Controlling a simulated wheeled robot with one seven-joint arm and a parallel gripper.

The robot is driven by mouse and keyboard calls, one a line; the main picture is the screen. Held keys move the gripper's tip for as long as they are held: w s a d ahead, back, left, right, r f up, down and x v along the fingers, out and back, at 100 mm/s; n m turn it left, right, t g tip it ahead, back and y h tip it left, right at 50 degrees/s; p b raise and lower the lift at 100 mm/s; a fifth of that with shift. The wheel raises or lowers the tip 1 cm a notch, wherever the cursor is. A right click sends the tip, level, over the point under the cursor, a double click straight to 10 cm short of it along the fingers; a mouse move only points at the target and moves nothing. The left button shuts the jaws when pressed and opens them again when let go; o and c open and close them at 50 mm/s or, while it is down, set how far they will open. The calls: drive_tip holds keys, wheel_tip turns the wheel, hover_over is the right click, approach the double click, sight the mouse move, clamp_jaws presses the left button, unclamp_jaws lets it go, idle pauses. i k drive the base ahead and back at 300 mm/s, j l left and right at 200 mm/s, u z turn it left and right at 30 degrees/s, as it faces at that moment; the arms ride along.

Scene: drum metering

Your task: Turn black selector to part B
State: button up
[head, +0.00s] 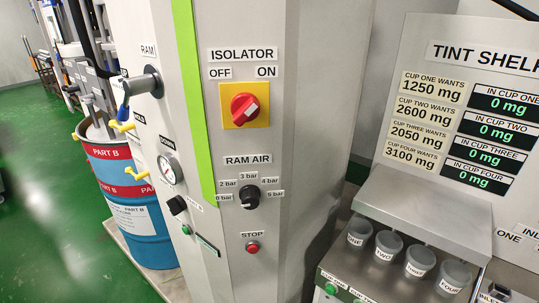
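A small black knob (177,205) sits on the left, angled face of the grey cabinet (303,150), below a round gauge. Its label is too oblique to read. Another black knob (251,197) is on the front face under RAM AIR, ringed by bar labels. A dark control (500,292) is partly cut off at the bottom right. I cannot tell from the labels which of these is the selector for part B. A blue drum (140,226) with red bands marked PART B stands behind the cabinet at left. My gripper is not in view.
A red isolator switch (243,108) on a yellow plate and a red STOP button (252,247) are on the cabinet front. A tint shelf (420,225) with several grey cups projects at right. Yellow handles (138,174) stick out near the drum. Green floor is open at far left.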

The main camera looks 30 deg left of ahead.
sight(176, 204)
drive_tip(key=u, duration=1.45)
drive_tip(key=i+j, duration=0.15)
drive_tip(key=j, duration=0.2)
drive_tip(key=i+j+u, duration=0.1)
drive_tip(key=j, duration=0.2)
drive_tip(key=i+j, duration=0.2)
drive_tip(key=j, duration=0.15)
